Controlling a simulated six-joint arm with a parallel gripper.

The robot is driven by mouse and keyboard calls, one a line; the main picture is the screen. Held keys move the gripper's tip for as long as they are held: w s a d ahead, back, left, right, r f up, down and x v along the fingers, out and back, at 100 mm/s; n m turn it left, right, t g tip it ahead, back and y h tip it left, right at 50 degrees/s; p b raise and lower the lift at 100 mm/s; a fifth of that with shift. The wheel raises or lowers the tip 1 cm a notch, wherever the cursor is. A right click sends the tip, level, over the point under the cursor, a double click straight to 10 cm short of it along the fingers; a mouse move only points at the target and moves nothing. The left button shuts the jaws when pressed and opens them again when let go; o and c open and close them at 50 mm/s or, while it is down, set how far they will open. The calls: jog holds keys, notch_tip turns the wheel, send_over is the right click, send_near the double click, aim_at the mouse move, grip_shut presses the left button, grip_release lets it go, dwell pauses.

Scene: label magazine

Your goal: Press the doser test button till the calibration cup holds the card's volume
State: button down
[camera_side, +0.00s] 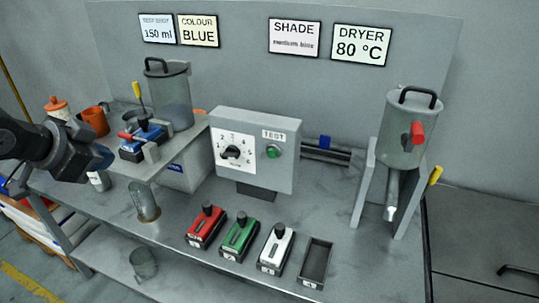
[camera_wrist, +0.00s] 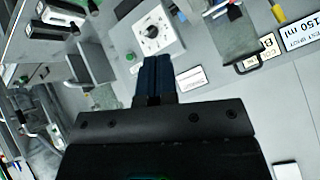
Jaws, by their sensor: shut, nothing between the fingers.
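The grey doser box (camera_side: 255,125) stands mid-bench with a dial (camera_side: 231,152) and a green TEST button (camera_side: 273,151). The wrist view also shows the dial (camera_wrist: 153,31) and button (camera_wrist: 130,57). A clear cup (camera_side: 145,201) stands on the bench below the raised shelf; a second clear vessel (camera_side: 143,262) is on the lower shelf. I cannot tell which is the calibration cup or read a liquid level. The wall card (camera_side: 157,28) reads 150 ml. My gripper (camera_side: 103,157), with blue fingers (camera_wrist: 154,72), is shut and empty at the left, well away from the button.
A grey hopper (camera_side: 168,95) and a blue-and-red device (camera_side: 143,138) are on the raised shelf between my gripper and the doser. Red (camera_side: 205,227), green (camera_side: 239,235) and white (camera_side: 275,248) blocks line the front. A hopper (camera_side: 410,120) stands right.

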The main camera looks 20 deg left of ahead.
jog(key=w+d+f+m+t+h, duration=0.2)
jog(key=w+d+m, duration=0.3)
jog(key=w, duration=0.4)
jog(key=m+h, duration=0.6)
jog(key=m, duration=0.1)
send_near(272, 154)
jog(key=s, duration=0.5)
jog(key=d+f+m+h, duration=0.2)
jog(key=d+f+m, duration=0.1)
jog(key=d, duration=0.2)
jog(key=shift+s+f+m+h, duration=0.25)
jog(key=shift+m+h, duration=0.15)
jog(key=w, duration=0.8)
jog(key=shift+w, duration=0.4)
jog(key=shift+w, duration=0.4)
